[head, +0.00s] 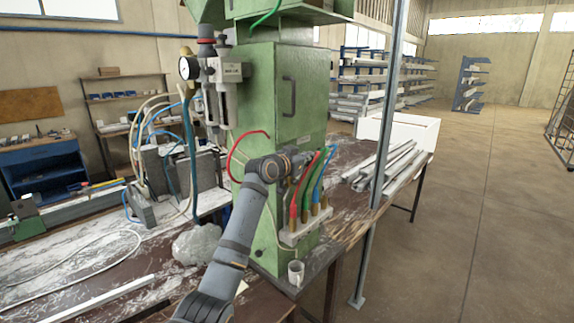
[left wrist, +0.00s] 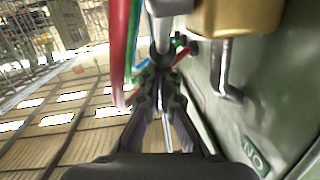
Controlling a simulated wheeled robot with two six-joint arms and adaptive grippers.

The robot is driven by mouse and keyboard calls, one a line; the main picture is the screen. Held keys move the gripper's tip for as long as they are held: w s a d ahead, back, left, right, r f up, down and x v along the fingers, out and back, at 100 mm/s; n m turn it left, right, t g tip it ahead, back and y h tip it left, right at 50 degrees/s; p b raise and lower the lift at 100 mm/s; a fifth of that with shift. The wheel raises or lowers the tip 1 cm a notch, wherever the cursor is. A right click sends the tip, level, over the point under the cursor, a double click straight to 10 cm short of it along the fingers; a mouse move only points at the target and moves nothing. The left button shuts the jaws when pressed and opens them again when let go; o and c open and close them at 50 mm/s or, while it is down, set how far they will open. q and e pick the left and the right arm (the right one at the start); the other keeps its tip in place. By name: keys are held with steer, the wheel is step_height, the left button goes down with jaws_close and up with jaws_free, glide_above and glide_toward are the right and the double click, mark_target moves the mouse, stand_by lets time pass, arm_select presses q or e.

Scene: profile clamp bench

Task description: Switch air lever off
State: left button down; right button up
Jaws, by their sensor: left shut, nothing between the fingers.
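In the left wrist view a brass valve body (left wrist: 238,17) sits on the green machine face. A bare metal lever (left wrist: 221,72) extends from it towards the camera, to the right of my gripper. A small plate with lettering (left wrist: 254,155) lies on the green face near the camera. My left gripper (left wrist: 163,55) is shut and empty, with its tips left of the brass body and close to coloured hoses; contact cannot be told. In the head view my left gripper (head: 306,162) is at the front of the green cabinet (head: 256,105). The lever cannot be made out there.
Red, green and blue hoses (head: 305,190) run down to a fitting block (head: 303,228) beside my gripper. A grey post (head: 386,130) stands to the right. A white cup (head: 296,272) stands at the cabinet's foot. Metal profiles (head: 388,165) lie on the bench behind.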

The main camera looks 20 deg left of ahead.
steer(key=shift+d, duration=0.2)
stand_by(0.6)
arm_select(q)
steer(key=shift+r, duration=0.25)
arm_select(e)
step_height(320, 180, up, 4)
steer(key=s+p, duration=0.1)
steer(key=p, duration=0.3)
arm_select(q)
steer(key=s+a+r+b, duration=0.1)
steer(key=s+r+b, duration=0.4)
steer(key=s+r, duration=0.3)
steer(key=shift+s+a+r, duration=0.35)
steer(key=shift+s, duration=0.4)
arm_select(e)
steer(key=f, duration=0.5)
steer(key=shift+s+a+f, duration=0.2)
steer(key=shift+a, duration=0.15)
arm_select(q)
steer(key=shift+w, duration=0.15)
arm_select(e)
steer(key=shift+d, duration=0.1)
